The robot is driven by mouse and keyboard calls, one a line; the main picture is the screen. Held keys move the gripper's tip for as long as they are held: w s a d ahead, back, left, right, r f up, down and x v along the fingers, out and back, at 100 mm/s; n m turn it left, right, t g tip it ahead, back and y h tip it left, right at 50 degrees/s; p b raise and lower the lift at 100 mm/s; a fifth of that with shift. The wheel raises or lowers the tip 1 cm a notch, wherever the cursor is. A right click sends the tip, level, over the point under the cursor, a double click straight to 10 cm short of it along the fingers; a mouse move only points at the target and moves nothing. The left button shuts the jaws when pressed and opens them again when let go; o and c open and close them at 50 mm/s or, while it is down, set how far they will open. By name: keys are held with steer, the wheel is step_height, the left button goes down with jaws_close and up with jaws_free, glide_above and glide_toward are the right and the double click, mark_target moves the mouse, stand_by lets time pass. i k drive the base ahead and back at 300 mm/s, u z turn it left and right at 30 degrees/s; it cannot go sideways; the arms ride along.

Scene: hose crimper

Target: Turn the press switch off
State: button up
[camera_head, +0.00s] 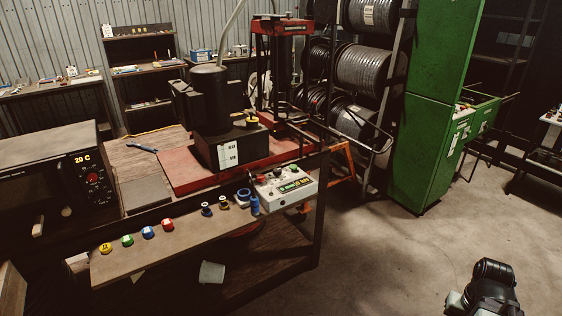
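The crimping press (215,150) stands on a red base on the workbench, with a dark motor housing and a black box bearing white labels. A light grey control box (290,188) with several small knobs or buttons, some red, is mounted at the bench's front right corner. A yellow-and-black knob (252,121) sits on top of the press's black box. I cannot tell from here which of these is the press switch or how it is set. Part of my dark arm shows at the bottom right, well apart from the control box; my gripper's fingers are not visible.
A front shelf (180,240) holds several coloured caps and rings. An oven-like unit (60,180) reading "20 C" stands at left. A green cabinet (425,110) and a hose-reel rack (365,70) stand behind. The concrete floor (385,245) between my arm and the bench is clear.

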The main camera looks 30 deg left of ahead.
mark_target(260, 177)
steer(key=u, duration=0.05)
steer(key=i, duration=0.85)
steer(key=u, duration=3.3)
steer(key=i, duration=0.95)
steer(key=z, duration=0.05)
